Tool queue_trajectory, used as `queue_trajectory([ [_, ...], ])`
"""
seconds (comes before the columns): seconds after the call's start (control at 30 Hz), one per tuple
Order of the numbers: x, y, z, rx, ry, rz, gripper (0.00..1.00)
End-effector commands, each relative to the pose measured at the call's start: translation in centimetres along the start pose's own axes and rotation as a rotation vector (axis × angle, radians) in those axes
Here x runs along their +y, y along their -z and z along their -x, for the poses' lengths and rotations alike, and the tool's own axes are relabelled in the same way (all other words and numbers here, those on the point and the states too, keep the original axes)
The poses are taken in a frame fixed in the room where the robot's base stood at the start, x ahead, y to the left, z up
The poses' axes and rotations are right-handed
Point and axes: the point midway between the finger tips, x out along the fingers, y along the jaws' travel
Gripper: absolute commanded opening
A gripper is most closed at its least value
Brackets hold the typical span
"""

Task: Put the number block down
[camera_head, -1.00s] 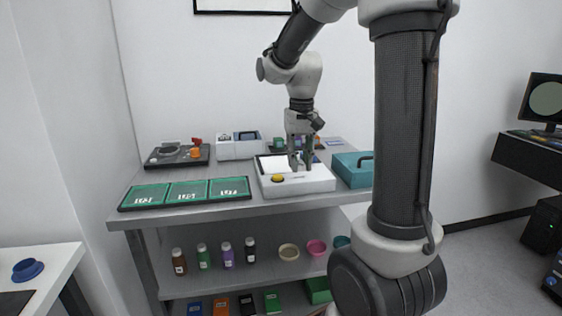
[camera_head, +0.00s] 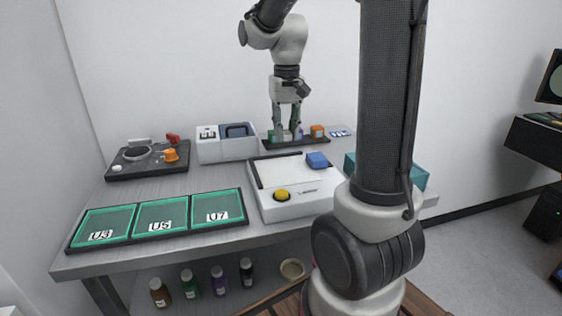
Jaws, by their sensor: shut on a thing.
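My gripper (camera_head: 287,134) points straight down at the back of the bench, over a dark rack (camera_head: 309,141). Its fingers are shut on a small pale block (camera_head: 287,137), presumably the number block. The block is low between the fingertips, at the rack; I cannot tell whether it touches the rack. Its marking is too small to read. An orange block (camera_head: 317,131) stands on the rack right of the gripper, and a green one (camera_head: 271,135) shows at its left.
A white instrument (camera_head: 306,207) with a yellow button and a blue block (camera_head: 317,160) stands in front of the rack. A white box (camera_head: 228,148) is left of it. Green trays marked U3, U5 and U7 (camera_head: 218,209) lie front left. A teal box (camera_head: 418,176) is partly hidden behind my arm.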

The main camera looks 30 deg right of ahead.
Motion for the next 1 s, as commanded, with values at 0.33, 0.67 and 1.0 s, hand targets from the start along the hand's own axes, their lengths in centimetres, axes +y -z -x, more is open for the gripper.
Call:
queue_trajectory([
  [0.33, 0.0, -0.1, -5.8, -0.004, -0.001, 0.0, 0.1],
  [0.67, 0.0, -0.1, -9.7, -0.003, -0.001, 0.0, 0.1],
  [1.0, 0.0, -0.1, -10.0, -0.002, 0.0, 0.0, 0.1],
])
